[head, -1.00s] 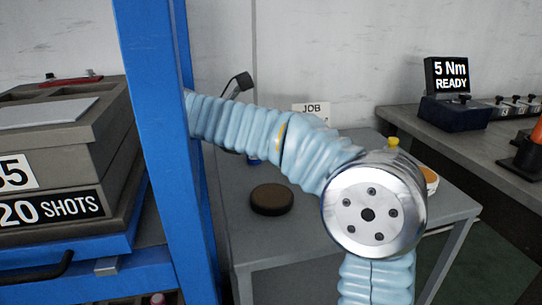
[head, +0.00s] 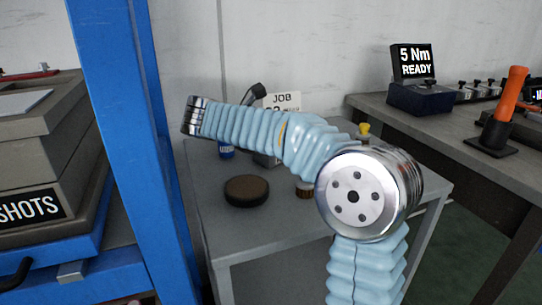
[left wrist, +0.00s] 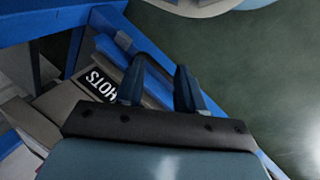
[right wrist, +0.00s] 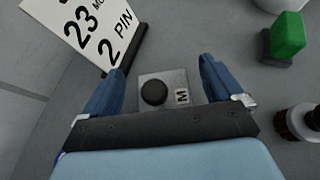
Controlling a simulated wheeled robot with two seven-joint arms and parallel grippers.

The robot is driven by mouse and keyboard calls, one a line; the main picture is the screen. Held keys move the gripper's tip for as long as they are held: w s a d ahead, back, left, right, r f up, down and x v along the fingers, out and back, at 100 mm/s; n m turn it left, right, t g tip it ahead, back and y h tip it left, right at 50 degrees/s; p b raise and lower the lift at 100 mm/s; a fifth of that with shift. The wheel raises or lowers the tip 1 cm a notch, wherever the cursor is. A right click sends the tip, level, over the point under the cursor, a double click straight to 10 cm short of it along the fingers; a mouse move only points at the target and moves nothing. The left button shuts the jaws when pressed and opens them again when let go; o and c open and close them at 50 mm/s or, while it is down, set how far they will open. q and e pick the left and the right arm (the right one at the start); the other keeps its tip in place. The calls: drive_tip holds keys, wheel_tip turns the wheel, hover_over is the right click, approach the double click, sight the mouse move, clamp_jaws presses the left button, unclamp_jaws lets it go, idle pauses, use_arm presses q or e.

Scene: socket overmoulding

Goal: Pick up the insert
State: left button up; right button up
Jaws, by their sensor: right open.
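In the right wrist view, a small grey metal block (right wrist: 176,80) with a round black knob on top and a white "M" tag lies on the grey tabletop. It may be the insert; I cannot be sure. My right gripper (right wrist: 161,78) is open and empty, its blue fingers on either side of the block, with visible gaps. How high the fingers are above it is unclear. In the head view my right forearm crosses the small table and its fingers are not visible. My left gripper (left wrist: 161,75) is open and empty beside the blue rack.
A job card (head: 283,101) stands behind my right forearm; it also shows close to the left finger (right wrist: 92,32). A green block (right wrist: 288,36) lies on the right. A dark round pad (head: 247,190) is on the table (head: 225,235). A blue post (head: 130,150) stands left.

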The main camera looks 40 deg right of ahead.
drive_tip(key=shift+d+f, duration=0.2)
drive_tip(key=shift+d, duration=0.15)
drive_tip(key=shift+c, duration=0.4)
